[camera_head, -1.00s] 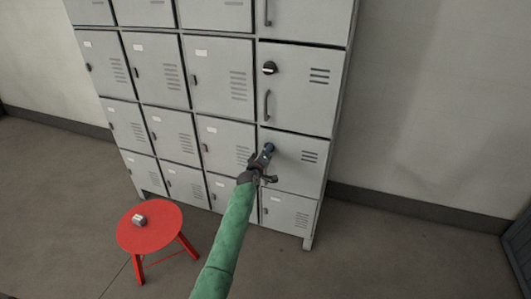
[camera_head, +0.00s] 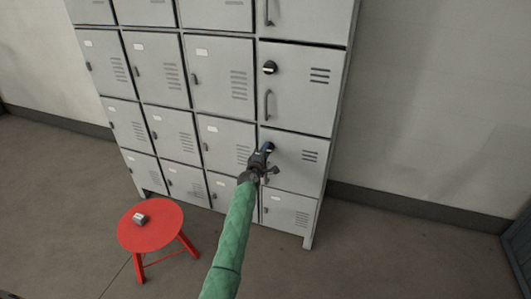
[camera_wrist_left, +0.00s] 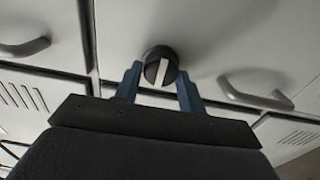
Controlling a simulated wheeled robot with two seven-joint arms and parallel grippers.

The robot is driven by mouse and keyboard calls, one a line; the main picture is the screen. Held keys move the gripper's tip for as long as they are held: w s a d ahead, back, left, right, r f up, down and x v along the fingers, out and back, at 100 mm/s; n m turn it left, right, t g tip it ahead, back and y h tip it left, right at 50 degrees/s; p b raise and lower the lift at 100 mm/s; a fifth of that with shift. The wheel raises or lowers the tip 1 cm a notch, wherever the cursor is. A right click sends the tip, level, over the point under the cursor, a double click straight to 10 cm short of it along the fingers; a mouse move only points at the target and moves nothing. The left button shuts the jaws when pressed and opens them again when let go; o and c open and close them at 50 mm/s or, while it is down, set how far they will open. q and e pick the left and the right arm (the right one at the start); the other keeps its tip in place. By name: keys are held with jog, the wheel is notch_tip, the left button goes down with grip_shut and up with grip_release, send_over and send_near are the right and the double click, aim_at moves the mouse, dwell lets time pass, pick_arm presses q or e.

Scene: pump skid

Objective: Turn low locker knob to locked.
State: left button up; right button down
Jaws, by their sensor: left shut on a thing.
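The low locker knob (camera_wrist_left: 160,66) is round and black with a white bar. In the left wrist view the bar stands near upright, tilted a little. My left gripper (camera_wrist_left: 160,88) is shut on it, with one blue finger on each side. In the head view my left gripper (camera_head: 265,150) is at the low locker door (camera_head: 298,174), and the knob there is small and partly covered. The bar's direction cannot be read in that view. The door is flush with the locker front. My right gripper is in neither view.
A handle (camera_wrist_left: 255,97) is close to the right finger in the left wrist view. A higher locker door holds another black knob (camera_head: 269,68) and a handle (camera_head: 267,104). A red stool (camera_head: 151,236) with a small grey object (camera_head: 140,218) stands left of my arm.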

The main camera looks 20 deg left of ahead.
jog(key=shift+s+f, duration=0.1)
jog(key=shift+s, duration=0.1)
pick_arm(q)
jog(key=o, duration=1)
jog(key=shift+c, duration=0.2)
jog(key=shift+s, duration=0.1)
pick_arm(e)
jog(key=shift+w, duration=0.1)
pick_arm(q)
jog(key=s, duration=0.7)
jog(key=shift+s+a+b, duration=0.15)
jog(key=shift+s+b, duration=0.15)
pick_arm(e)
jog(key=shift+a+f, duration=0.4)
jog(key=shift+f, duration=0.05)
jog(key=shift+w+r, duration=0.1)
